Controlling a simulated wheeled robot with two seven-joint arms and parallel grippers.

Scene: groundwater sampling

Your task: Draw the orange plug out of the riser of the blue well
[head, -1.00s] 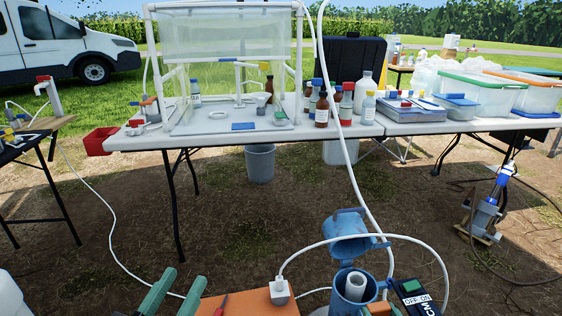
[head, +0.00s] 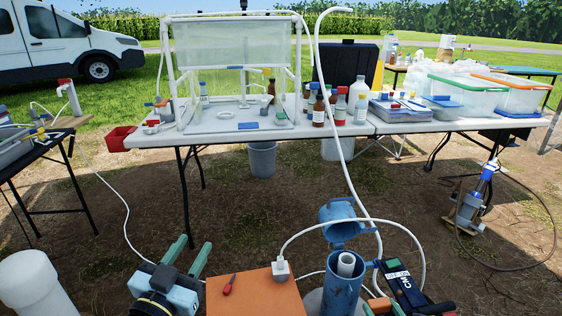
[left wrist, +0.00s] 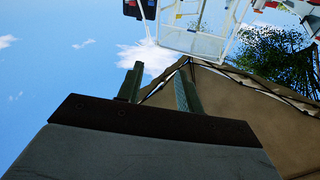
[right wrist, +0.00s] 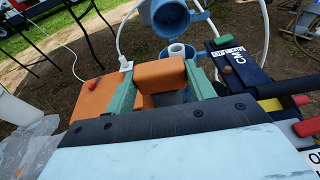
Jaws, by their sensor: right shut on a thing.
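The blue well (head: 343,292) stands at the lower middle of the head view with its blue lid (head: 338,222) swung open. Its white riser (head: 346,263) stands inside with an open top and no plug in it; the riser also shows in the right wrist view (right wrist: 177,50). My right gripper (right wrist: 160,80) is shut on the orange plug (right wrist: 160,73), which is clear of the riser, on the camera's side of it.
An orange surface (head: 250,297) with a red-handled tool (head: 230,284) and a white adapter (head: 281,270) lies left of the well. A dark meter (head: 405,285) stands right of it. White hoses pass around the well. A long white table (head: 150,138) stands behind.

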